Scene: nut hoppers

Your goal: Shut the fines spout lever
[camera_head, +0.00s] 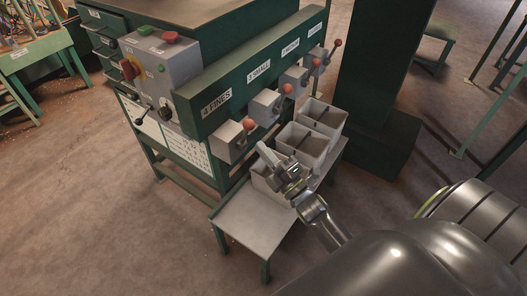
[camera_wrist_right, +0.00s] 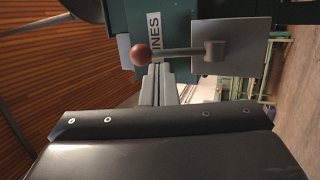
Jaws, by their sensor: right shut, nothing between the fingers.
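The fines spout (camera_head: 228,143) is a grey box below the "4 FINES" label (camera_head: 217,103) on the green hopper front. Its lever ends in a red ball knob (camera_head: 248,124). In the right wrist view the knob (camera_wrist_right: 140,54) is at the left end of the grey lever bar (camera_wrist_right: 182,52), which runs to a pivot on the spout plate (camera_wrist_right: 245,42). My right gripper (camera_head: 264,150) is shut and empty, just below and right of the knob. In the wrist view its fingers (camera_wrist_right: 158,78) reach close to the knob and bar; I cannot tell whether they touch. My left gripper is out of view.
More spouts with red-knobbed levers (camera_head: 287,88) line the green hopper front to the right. Grey bins (camera_head: 322,116) stand below on a grey bench (camera_head: 250,222), partly behind my right gripper. A control box (camera_head: 160,70) with buttons is at the left. A dark green column stands at the right.

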